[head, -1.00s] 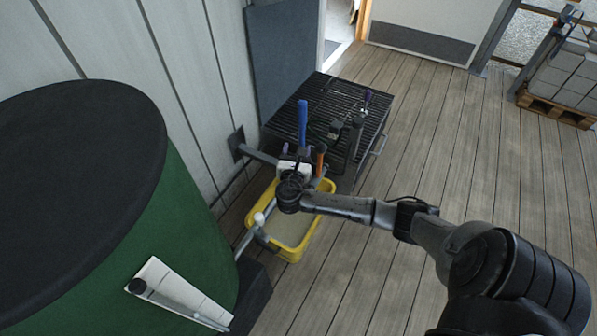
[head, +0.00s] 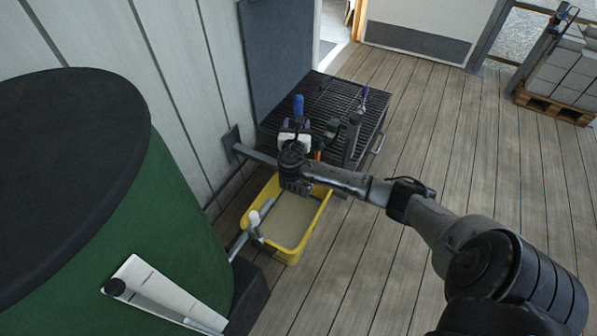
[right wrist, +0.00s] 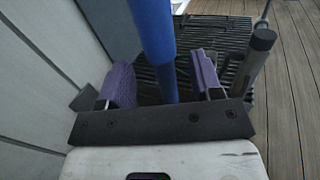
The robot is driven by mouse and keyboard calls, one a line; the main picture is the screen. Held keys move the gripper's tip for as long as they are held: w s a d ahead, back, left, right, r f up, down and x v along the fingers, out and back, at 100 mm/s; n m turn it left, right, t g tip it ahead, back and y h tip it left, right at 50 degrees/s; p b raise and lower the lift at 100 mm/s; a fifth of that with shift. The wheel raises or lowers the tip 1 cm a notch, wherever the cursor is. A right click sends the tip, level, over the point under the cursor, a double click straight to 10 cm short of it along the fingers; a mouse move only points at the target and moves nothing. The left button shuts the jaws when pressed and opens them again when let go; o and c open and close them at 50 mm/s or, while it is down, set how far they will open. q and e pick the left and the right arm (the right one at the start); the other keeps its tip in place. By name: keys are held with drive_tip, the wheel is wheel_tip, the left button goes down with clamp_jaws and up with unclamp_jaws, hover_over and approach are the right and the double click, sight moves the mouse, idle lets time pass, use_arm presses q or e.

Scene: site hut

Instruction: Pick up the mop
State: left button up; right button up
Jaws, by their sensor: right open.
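A blue pole (head: 298,105), which looks like the mop handle, stands at the wall side by the black slatted bench. Its lower end and any mop head are hidden behind my right arm and gripper. My right gripper (head: 296,124) is at the pole. In the right wrist view the blue pole (right wrist: 153,35) runs between the two purple fingers of the open gripper (right wrist: 160,82), with gaps visible on both sides. My left gripper is not in view.
A yellow tub (head: 291,253) stands on the floor under my right wrist. A large green drum (head: 150,225) with a dark lid fills the left. Other upright tools stand by the slatted bench (head: 345,98), including a dark post (right wrist: 254,65).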

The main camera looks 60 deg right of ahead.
drive_tip(key=b+x, duration=0.2)
drive_tip(key=x, duration=0.2)
drive_tip(key=shift+d+b, duration=0.3)
drive_tip(key=shift+d, duration=0.1)
drive_tip(key=shift+a, duration=0.1)
drive_tip(key=shift+c, duration=0.4)
drive_tip(key=c, duration=0.9)
